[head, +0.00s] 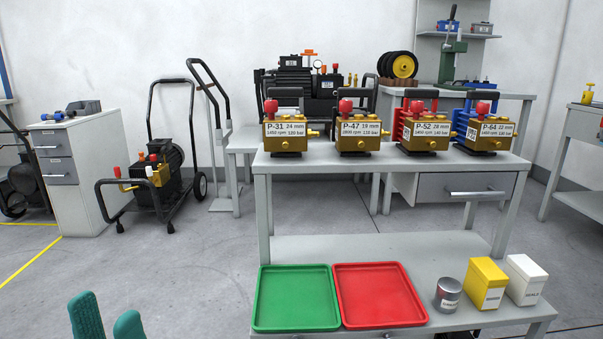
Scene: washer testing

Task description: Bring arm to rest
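My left gripper (107,310) shows at the bottom left edge as two teal ribbed fingers with a gap between them. It is open, nothing shows between the fingers, and floor lies behind it. The rest of the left arm is out of view. My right gripper is not in view.
A grey two-level bench (375,248) stands ahead, to the right of the gripper. Pumps P-31 (285,137), P-47 (358,138), P-52 (425,138) and P-64 (487,135) stand on top. Empty green (295,298) and red (380,295) trays lie below.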

